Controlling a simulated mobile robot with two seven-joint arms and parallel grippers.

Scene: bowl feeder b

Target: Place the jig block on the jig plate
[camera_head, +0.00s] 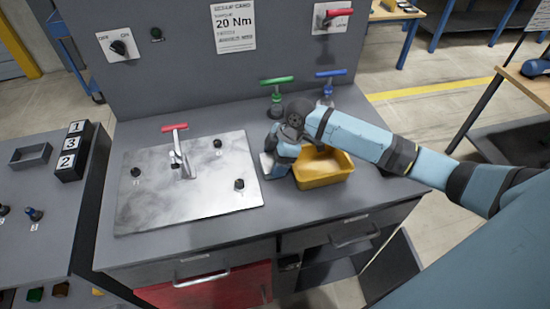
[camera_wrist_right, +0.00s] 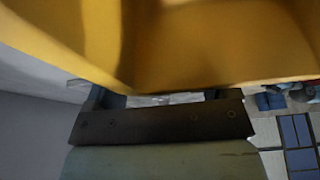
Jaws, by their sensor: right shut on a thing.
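The jig plate (camera_head: 195,205) is a flat, streaked metal plate on the left of the bench top. It carries several dark pins and a red-handled toggle clamp (camera_head: 180,155). My right gripper (camera_head: 272,168) is low over the bench, between the plate's right edge and a yellow bin (camera_head: 328,180). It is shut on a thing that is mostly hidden. A pale metallic strip, which looks like the jig block (camera_wrist_right: 168,99), shows by the fingers in the right wrist view. The bin wall (camera_wrist_right: 210,40) fills the top of that view. My left gripper is not in view.
A green-handled clamp (camera_head: 276,92) and a blue-handled clamp (camera_head: 328,88) stand behind my right gripper. An upright grey panel (camera_head: 180,55) closes the back. A side bench (camera_head: 40,235) with a numbered black block (camera_head: 73,155) stands at the left. The bench's front strip is clear.

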